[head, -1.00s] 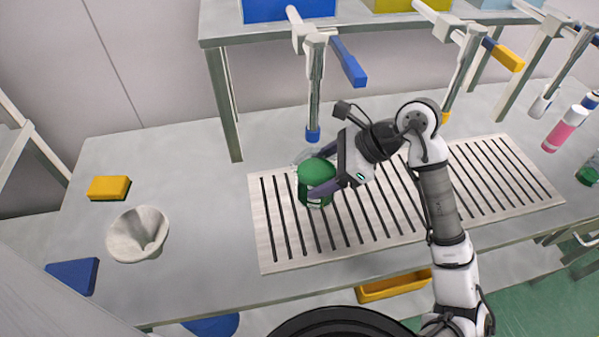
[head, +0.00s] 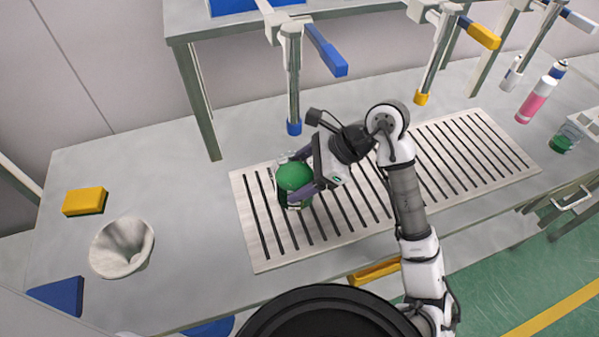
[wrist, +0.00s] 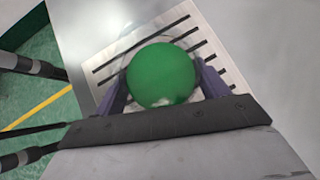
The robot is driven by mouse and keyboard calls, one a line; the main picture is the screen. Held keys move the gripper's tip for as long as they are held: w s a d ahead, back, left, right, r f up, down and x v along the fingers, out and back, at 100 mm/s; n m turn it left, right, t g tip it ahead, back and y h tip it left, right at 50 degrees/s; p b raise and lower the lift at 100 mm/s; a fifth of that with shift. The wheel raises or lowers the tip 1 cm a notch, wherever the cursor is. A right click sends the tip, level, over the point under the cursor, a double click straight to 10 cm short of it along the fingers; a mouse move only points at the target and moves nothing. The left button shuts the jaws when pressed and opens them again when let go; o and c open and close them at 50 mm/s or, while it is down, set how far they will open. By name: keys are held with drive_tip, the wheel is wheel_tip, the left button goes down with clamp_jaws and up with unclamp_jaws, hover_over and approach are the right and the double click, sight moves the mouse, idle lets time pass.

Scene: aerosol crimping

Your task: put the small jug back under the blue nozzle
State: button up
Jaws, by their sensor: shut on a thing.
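The small jug (head: 294,181) looks green on top and is at the left part of the slotted drip grate, in front of the blue nozzle (head: 294,127). My gripper (head: 297,184) is shut on the jug, with a purple finger on each side of it. In the wrist view the jug's round green top (wrist: 161,76) fills the space between the fingers, over the grate's slots. I cannot tell whether its base touches the grate. The blue nozzle hangs from a tap with a blue lever (head: 326,50). The jug's lower part is mostly hidden.
The grate (head: 262,258) runs along the bench, with a yellow nozzle (head: 421,98) over its right part. A yellow sponge (head: 84,201) and a pale funnel (head: 122,247) lie at the left. Pink (head: 537,99) and white (head: 513,73) bottles stand at the right. A shelf leg (head: 197,105) stands behind.

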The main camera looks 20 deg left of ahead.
drive_tip(key=o, duration=1.4)
drive_tip(key=shift+f, duration=0.1)
drive_tip(key=shift+o, duration=0.2)
drive_tip(key=shift+r, duration=0.2)
drive_tip(key=b+v, duration=0.4)
drive_tip(key=v, duration=0.8)
